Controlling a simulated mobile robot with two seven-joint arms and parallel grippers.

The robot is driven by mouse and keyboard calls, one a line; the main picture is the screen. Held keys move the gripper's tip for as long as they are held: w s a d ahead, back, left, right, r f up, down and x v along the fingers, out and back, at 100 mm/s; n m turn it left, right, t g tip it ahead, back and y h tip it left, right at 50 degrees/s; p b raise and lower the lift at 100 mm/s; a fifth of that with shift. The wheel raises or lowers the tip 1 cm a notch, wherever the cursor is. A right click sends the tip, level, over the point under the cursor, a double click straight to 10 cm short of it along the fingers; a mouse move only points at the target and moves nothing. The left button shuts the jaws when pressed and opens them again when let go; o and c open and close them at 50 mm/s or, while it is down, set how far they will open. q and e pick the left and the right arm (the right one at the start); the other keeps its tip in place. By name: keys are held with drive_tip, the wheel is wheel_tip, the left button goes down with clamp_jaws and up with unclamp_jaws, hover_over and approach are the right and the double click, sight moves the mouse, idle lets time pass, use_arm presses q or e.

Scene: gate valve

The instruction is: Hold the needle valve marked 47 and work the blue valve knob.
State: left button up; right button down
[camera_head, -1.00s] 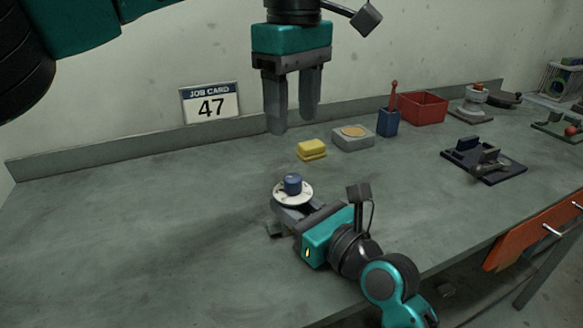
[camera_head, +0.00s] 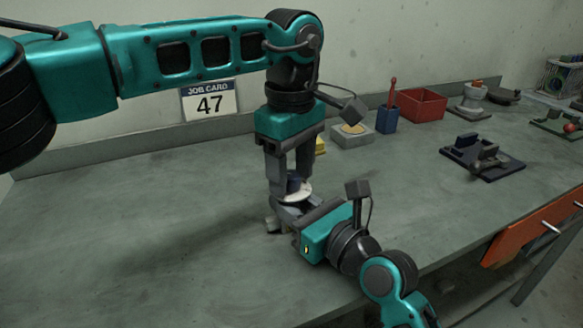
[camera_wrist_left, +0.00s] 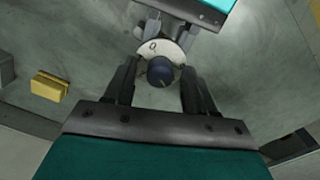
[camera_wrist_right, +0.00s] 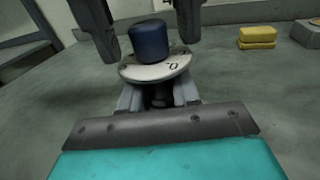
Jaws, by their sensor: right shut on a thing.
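The needle valve shows in the right wrist view as a pale round dial plate (camera_wrist_right: 157,68) with dark marks. The blue knob (camera_wrist_right: 149,41) stands upright on top. My right gripper (camera_head: 286,211) is shut on the valve body below the plate, low over the bench; its jaws flank the dark stem in its wrist view. My left gripper (camera_head: 290,184) points down from above. Its open fingers stand on either side of the blue knob (camera_wrist_left: 160,71), with gaps on both sides.
A yellow sponge-like block (camera_wrist_right: 257,36) and a grey box with a round tan top (camera_head: 352,134) lie behind the valve. A blue cup (camera_head: 387,119), red bin (camera_head: 421,104) and dark fixture plate (camera_head: 482,158) stand further right. The bench's left part is clear.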

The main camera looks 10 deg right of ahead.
sight(291, 174)
use_arm(q)
clamp_jaws()
drive_tip(key=shift+n, duration=0.9)
drive_tip(key=shift+o, duration=0.3)
unclamp_jaws()
drive_tip(key=shift+r, duration=0.15)
wheel_tip(291, 174, up, 12)
use_arm(e)
drive_tip(key=c, duration=0.7)
unclamp_jaws()
drive_tip(key=shift+c, duration=0.2)
